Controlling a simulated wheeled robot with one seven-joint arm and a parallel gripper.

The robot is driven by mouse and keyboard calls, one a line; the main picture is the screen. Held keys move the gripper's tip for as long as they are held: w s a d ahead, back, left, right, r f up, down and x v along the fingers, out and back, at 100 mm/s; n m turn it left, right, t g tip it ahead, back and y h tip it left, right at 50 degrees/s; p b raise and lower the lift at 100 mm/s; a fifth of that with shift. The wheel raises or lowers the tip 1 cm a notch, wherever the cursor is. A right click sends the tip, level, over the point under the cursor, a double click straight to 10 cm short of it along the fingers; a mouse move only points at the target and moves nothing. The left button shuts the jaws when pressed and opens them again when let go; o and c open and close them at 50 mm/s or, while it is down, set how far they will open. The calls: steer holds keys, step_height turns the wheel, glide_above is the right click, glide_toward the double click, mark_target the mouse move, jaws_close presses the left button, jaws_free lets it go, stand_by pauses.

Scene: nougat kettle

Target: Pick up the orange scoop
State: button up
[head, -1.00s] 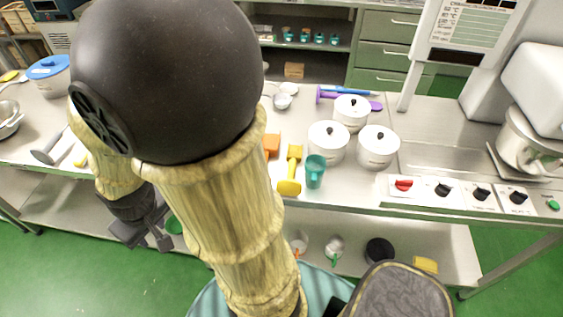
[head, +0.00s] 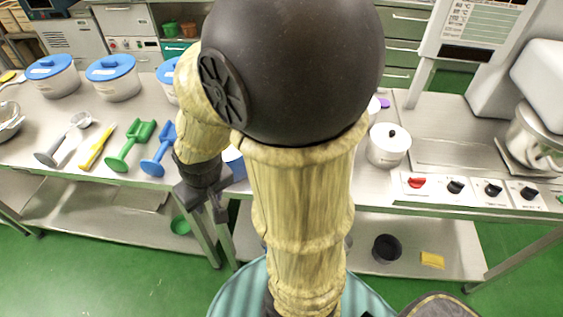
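No orange scoop shows now. My arm covers the middle of the bench, where an orange item showed earlier. My gripper (head: 206,208) hangs at the front edge of the steel bench (head: 75,108), left of my arm's large links. Its dark fingers look apart, with nothing seen between them. A green scoop (head: 131,145) and a blue scoop (head: 160,150) lie on the bench to the left of the gripper. A yellow-handled tool (head: 97,147) lies farther left.
Blue-lidded pots (head: 113,78) stand along the back left. A white lidded pot (head: 388,150) stands right of my arm, near a switch panel (head: 470,188). A black container (head: 386,248) and a yellow block (head: 432,260) are on the lower shelf.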

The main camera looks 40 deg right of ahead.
steer(key=shift+o, duration=1.3)
steer(key=w+d+r+m+h+p, duration=0.1)
steer(key=d+m+p, duration=0.3)
steer(key=d, duration=0.5)
steer(key=w+d+r+m+g+h+p, duration=0.1)
steer(key=w+d+m+h+p, duration=0.2)
steer(key=d+p, duration=0.6)
steer(key=shift+w+d+m+h+p, duration=0.35)
steer(key=shift+w+d+m, duration=0.2)
steer(key=shift+m, duration=0.65)
steer(key=shift+f, duration=0.1)
